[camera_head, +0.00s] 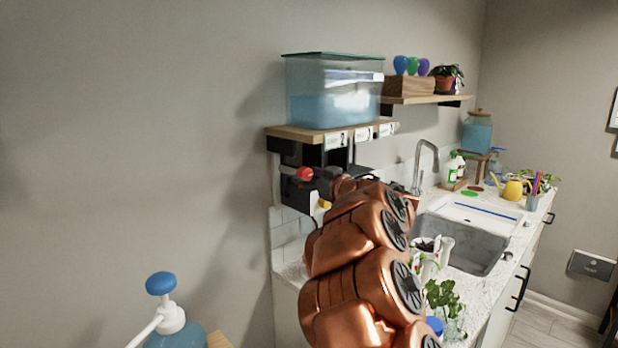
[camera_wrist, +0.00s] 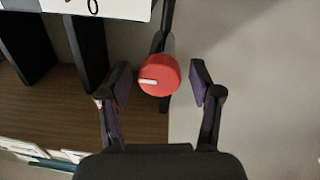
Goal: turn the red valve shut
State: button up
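The red valve (camera_wrist: 158,80) is a round red knob with a white mark on its face, in the upper middle of the wrist view. It also shows in the head view (camera_head: 304,174), below the shelf with the water tank. My gripper (camera_wrist: 158,82) is open, with one dark finger on each side of the knob. A gap shows between each fingertip and the knob. In the head view my copper arm reaches up to the valve and hides most of the gripper and what lies behind it.
A clear tank of bluish water (camera_head: 334,92) stands on a wooden shelf (camera_head: 292,131) with numbered tags, just above the valve. Below are the counter, a sink (camera_head: 462,246) and potted plants (camera_head: 444,296). A blue-topped pump bottle (camera_head: 175,326) stands at lower left. The wall to the left is bare.

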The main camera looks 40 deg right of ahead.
jog(key=c, duration=1)
jog(key=shift+n, duration=0.3)
jog(key=n+b, duration=0.1)
jog(key=n, duration=0.2)
jog(key=shift+f+n+b, duration=0.15)
jog(key=shift+n+b, duration=0.15)
jog(key=n+b, duration=0.2)
jog(key=n, duration=0.2)
jog(key=shift+d+n+t, duration=0.1)
jog(key=shift+n+t, duration=0.2)
jog(key=shift+n, duration=0.1)
jog(key=n+b, duration=0.3)
jog(key=n, duration=0.1)
jog(key=shift+n+y+b, duration=0.35)
jog(key=shift+n+y, duration=0.05)
jog(key=n+b, duration=0.2)
jog(key=n, duration=0.1)
jog(key=shift+n+y+b, duration=0.3)
jog(key=shift+n+b, duration=0.3)
jog(key=shift+n, duration=0.3)
jog(key=shift+r, duration=0.2)
